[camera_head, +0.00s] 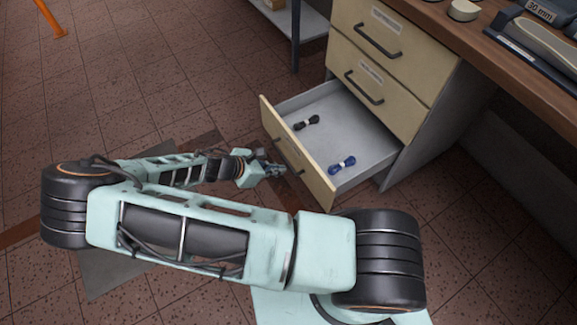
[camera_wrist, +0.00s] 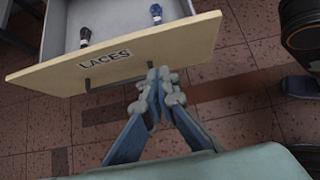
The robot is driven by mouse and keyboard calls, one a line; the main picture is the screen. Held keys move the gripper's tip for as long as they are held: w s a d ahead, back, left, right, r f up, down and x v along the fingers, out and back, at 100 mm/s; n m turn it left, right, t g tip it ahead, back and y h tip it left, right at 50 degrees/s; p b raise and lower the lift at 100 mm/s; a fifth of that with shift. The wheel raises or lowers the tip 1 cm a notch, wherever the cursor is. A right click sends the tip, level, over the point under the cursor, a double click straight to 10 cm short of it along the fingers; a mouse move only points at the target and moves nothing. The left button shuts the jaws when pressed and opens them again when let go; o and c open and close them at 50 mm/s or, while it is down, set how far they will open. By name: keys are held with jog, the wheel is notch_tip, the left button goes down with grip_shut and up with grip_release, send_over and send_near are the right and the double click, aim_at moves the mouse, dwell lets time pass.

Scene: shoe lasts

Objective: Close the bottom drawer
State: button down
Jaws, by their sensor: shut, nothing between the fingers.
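The bottom drawer (camera_head: 345,128) of the cabinet stands pulled open in the head view, with its beige front apart from the cabinet body. A black lace bundle (camera_head: 306,122) and a blue lace bundle (camera_head: 342,165) lie inside it. My gripper (camera_head: 280,170) is just outside the drawer front, close to its handle (camera_head: 289,156). In the wrist view the front (camera_wrist: 180,44) is labelled LACES, and my shut, empty gripper (camera_wrist: 158,75) points at it near its lower edge. Whether the fingertips touch the front or handle, I cannot tell.
Two upper drawers (camera_head: 378,42) of the cabinet are shut. A wooden worktop (camera_head: 520,85) with several items is above them. A grey shelf unit (camera_head: 297,30) stands behind to the left.

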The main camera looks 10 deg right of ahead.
aim_at(311, 165)
jog(key=shift+w+d+f+b, duration=0.5)
jog(key=shift+d+f, duration=0.5)
jog(key=shift+d, duration=0.6)
jog(key=shift+w+d+f+b, duration=0.55)
jog(key=shift+d+f, duration=0.45)
jog(key=shift+d, duration=0.65)
jog(key=shift+w+d+f+b, duration=0.5)
jog(key=shift+d+f, duration=0.5)
jog(key=shift+d, duration=0.6)
jog(key=shift+w+d, duration=0.1)
